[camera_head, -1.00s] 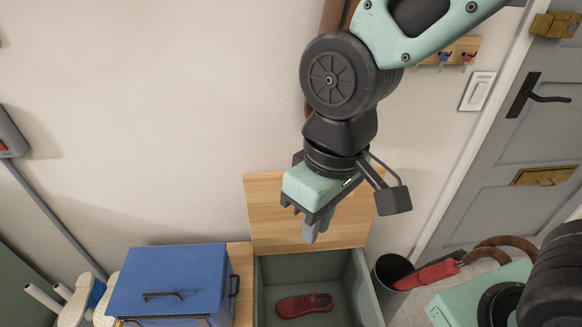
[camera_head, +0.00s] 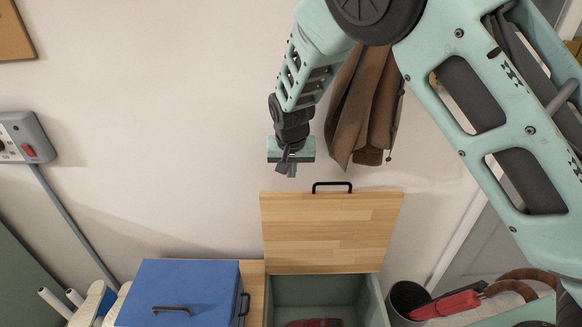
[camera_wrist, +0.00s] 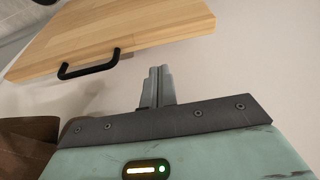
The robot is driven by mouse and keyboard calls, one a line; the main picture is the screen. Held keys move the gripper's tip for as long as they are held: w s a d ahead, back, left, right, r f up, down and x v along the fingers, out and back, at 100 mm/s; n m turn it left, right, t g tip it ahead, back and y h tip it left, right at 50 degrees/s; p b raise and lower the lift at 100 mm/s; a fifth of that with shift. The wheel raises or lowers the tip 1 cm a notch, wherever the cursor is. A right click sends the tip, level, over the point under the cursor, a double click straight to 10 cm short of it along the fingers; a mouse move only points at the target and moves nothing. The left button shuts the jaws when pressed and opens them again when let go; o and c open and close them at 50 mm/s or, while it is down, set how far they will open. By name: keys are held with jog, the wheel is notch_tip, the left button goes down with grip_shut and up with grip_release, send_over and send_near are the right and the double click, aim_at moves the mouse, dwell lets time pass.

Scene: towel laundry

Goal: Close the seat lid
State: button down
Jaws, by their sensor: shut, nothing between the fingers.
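The seat lid (camera_head: 332,232) is a light wooden panel that stands raised, leaning near the wall behind the open seat box. A black handle (camera_head: 332,185) sits on its top edge. In the wrist view the lid (camera_wrist: 120,30) fills the upper left, with its handle (camera_wrist: 89,64) on the near edge. My gripper (camera_head: 287,169) is above the lid's top edge, to the left of the handle, close to the wall. Its fingers (camera_wrist: 157,82) are shut with nothing between them, and they appear apart from the lid. The open box (camera_head: 315,292) holds a red shoe (camera_head: 314,323), partly cut off.
A blue box (camera_head: 185,285) with a handle stands left of the open compartment. A dark bin (camera_head: 408,296) with a red-handled item is at the right. A brown coat (camera_head: 362,105) hangs on the wall right of my gripper.

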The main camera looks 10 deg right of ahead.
jog(key=x, duration=0.6)
jog(key=shift+f+p, duration=0.25)
jog(key=shift+p, duration=0.05)
